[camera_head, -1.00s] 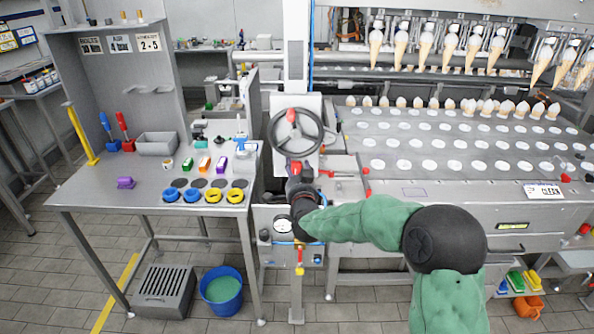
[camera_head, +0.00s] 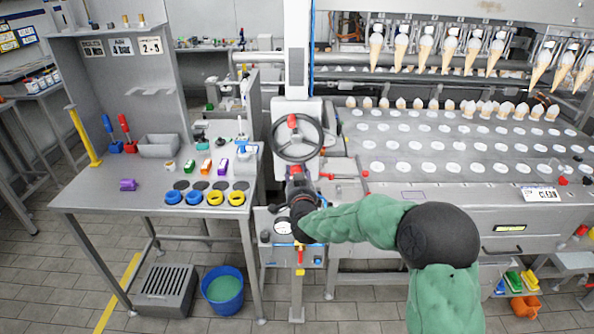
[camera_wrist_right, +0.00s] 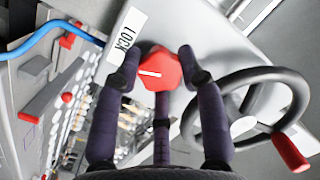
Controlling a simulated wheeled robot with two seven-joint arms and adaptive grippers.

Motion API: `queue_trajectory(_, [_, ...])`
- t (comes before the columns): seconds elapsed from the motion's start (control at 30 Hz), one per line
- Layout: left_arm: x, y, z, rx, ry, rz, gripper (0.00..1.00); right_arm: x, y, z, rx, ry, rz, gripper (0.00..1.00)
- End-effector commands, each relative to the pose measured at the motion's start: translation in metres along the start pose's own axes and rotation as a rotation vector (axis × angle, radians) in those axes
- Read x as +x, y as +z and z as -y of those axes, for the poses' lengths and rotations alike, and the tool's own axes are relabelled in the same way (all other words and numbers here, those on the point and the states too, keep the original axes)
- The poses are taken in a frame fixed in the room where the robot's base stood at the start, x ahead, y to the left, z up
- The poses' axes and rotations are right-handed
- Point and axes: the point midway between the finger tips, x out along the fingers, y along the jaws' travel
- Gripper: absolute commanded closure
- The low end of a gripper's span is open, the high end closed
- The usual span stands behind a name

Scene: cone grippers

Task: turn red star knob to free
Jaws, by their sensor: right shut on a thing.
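The red star knob (camera_wrist_right: 160,72) shows in the right wrist view, with a short white line on its face. It sits on a pale panel beside a white label (camera_wrist_right: 126,36) reading LOCK. My right gripper (camera_wrist_right: 160,68) has its dark fingers on either side of the knob and is shut on it. In the head view the right gripper (camera_head: 297,180) is below the handwheel, at the front of the machine column, and mostly hides the knob. No label reading FREE can be made out. My left gripper is not in view.
A grey handwheel (camera_head: 297,138) with a red grip is just above the right gripper. A side table (camera_head: 110,195) with coloured caps stands left. The conveyor (camera_head: 450,150) with white discs and cones spreads right. A blue bucket (camera_head: 222,283) is on the floor.

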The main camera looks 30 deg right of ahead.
Motion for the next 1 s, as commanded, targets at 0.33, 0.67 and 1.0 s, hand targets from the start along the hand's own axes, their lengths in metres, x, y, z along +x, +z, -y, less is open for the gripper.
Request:
queue_trajectory(0.33, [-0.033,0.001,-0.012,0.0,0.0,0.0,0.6,0.001,-0.01,0.004,-0.327,0.031,0.02,0.93])
queue_trajectory(0.67, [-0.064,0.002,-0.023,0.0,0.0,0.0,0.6,0.002,-0.011,0.006,-0.638,0.061,0.046,0.93])
queue_trajectory(1.0, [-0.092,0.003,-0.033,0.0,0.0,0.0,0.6,0.002,-0.01,0.008,-0.94,0.09,0.072,0.93])
